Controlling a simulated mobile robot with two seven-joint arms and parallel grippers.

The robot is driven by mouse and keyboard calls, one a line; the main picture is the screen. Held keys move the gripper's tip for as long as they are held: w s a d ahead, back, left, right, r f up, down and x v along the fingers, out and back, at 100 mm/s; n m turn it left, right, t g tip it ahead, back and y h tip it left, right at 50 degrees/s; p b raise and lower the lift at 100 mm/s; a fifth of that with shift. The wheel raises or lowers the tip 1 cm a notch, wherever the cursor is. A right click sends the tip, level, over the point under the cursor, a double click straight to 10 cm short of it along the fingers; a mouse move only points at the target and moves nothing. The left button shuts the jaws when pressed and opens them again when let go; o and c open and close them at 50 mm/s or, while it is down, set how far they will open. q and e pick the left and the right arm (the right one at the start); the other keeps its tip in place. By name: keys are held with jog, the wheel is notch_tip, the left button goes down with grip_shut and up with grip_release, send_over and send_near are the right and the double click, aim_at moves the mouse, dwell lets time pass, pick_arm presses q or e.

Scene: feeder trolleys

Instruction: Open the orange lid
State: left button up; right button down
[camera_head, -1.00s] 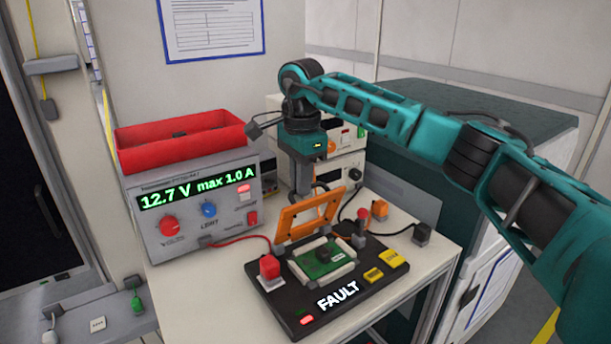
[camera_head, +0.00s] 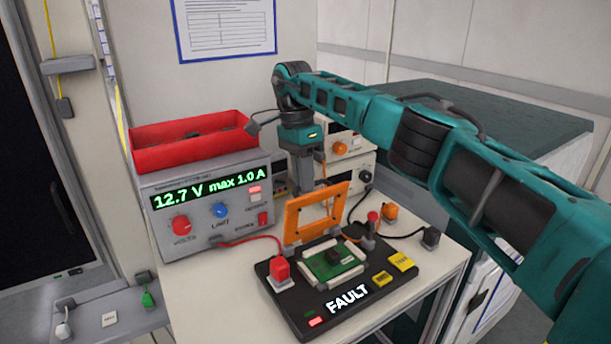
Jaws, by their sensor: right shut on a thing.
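The orange lid (camera_head: 291,222) is an open rectangular frame on the black test fixture (camera_head: 283,309). It stands raised, close to upright, at the back edge of the green circuit board (camera_head: 328,265), which lies uncovered. My right gripper (camera_head: 323,187) reaches down from above, at the lid's upper edge, and is shut on the lid. Its fingertips are partly hidden by the lid's frame. The fixture display reads FAULT and a red light glows in its front corner. My left gripper is not in view.
A power supply (camera_head: 171,206) showing 12.7 V, with a red bin (camera_head: 190,156) on top, stands left. A red plug (camera_head: 280,270), a red-tipped lever (camera_head: 372,222) and yellow buttons (camera_head: 402,261) are on the fixture. Cables run behind it. Instruments (camera_head: 349,147) stand behind my gripper.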

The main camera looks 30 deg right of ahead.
jog(key=shift+s+a+f, duration=0.1)
jog(key=shift+f, duration=0.45)
jog(key=c, duration=1.5)
grip_release()
jog(key=shift+c, duration=0.2)
jog(key=shift+o, duration=0.7)
jog(key=shift+w, duration=0.2)
jog(key=shift+o, duration=1.1)
jog(key=shift+r, duration=0.15)
jog(key=shift+s, duration=0.1)
